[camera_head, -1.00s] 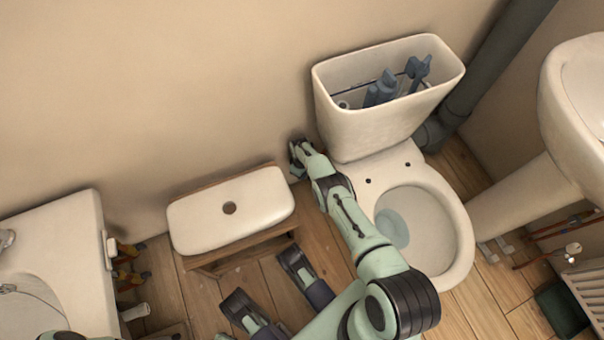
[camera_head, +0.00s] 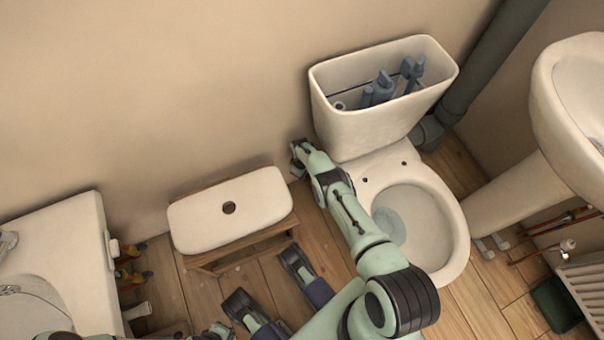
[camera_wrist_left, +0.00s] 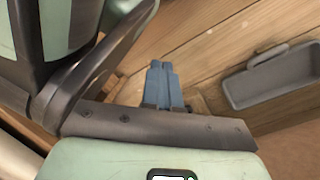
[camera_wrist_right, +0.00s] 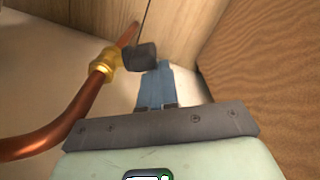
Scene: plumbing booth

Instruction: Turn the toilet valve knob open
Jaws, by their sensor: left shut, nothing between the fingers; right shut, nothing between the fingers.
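The toilet valve shows in the right wrist view as a brass body (camera_wrist_right: 104,66) with a dark knob (camera_wrist_right: 140,57), on a bent copper pipe (camera_wrist_right: 62,128). My right gripper (camera_wrist_right: 163,72) is shut and empty, its blue fingertips just right of the knob; I cannot tell whether they touch it. In the head view my right arm reaches beside the toilet (camera_head: 357,130), and its hand (camera_head: 300,157) hides the valve. My left gripper (camera_wrist_left: 160,68) is shut and empty above the wooden floor.
The toilet tank is open, with blue-grey fittings (camera_head: 378,90) inside. A white lid (camera_head: 230,210) lies on a wooden stool (camera_head: 215,263). Basins stand at left (camera_head: 85,250) and right (camera_head: 550,120). A grey tray (camera_wrist_left: 270,78) lies on the floor.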

